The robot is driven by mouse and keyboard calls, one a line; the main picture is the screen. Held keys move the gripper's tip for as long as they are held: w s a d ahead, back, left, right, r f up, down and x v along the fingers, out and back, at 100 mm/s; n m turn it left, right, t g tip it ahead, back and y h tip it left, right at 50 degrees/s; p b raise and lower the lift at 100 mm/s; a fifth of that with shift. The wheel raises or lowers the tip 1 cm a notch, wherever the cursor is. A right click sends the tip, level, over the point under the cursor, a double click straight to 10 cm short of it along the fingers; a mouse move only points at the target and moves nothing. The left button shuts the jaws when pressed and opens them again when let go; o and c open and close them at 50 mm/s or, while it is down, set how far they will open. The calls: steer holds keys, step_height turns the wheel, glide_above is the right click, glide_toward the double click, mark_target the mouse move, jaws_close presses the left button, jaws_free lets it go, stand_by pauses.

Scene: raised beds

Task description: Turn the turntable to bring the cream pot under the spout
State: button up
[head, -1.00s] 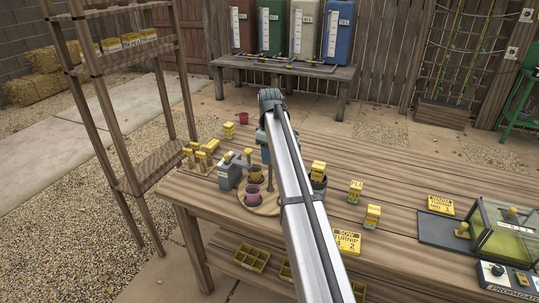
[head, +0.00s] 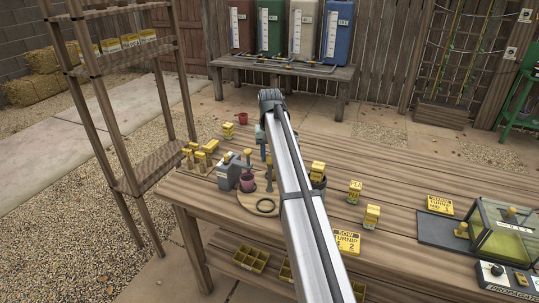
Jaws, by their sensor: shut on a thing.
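The round wooden turntable (head: 249,208) sits at the left end of the table, its right part hidden by my arm. A mauve pot (head: 247,183) stands on its left side, close to the grey dispenser (head: 229,174) that carries the spout. An empty dark ring (head: 265,206) lies at the front of the turntable. My gripper (head: 265,152) is mostly hidden behind my arm, low over the turntable's back, and appears shut on the peg; the contact is unclear.
Several yellow-topped pegs (head: 198,155) stand left of the dispenser. A red pot (head: 242,118) is at the back edge. Yellow-topped blocks (head: 355,190) and a sign (head: 346,242) lie right of my arm. A wooden shelf rack (head: 150,165) stands at the left.

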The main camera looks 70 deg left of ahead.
steer(key=shift+m, duration=1.2)
steer(key=o, duration=1)
steer(key=shift+o, duration=0.2)
step_height(320, 180, up, 14)
steer(key=shift+f, duration=0.15)
